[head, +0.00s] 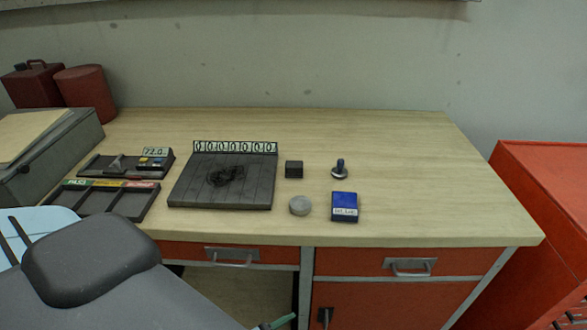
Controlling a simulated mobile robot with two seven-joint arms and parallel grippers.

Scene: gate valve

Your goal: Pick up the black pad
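A small black block (294,169), which looks like the black pad, sits on the wooden workbench (420,150). It lies just right of a dark grooved board (190,190) with a row of digits along its back edge. A dark tangled mark or piece lies on the middle of that board. Neither of my grippers can be made out in the head view, and nothing is seen touching the block.
Compartment trays (108,199), a grey case (45,160) and red containers (87,90) fill the left. The bench's right side is clear. A red cabinet (550,190) stands right.

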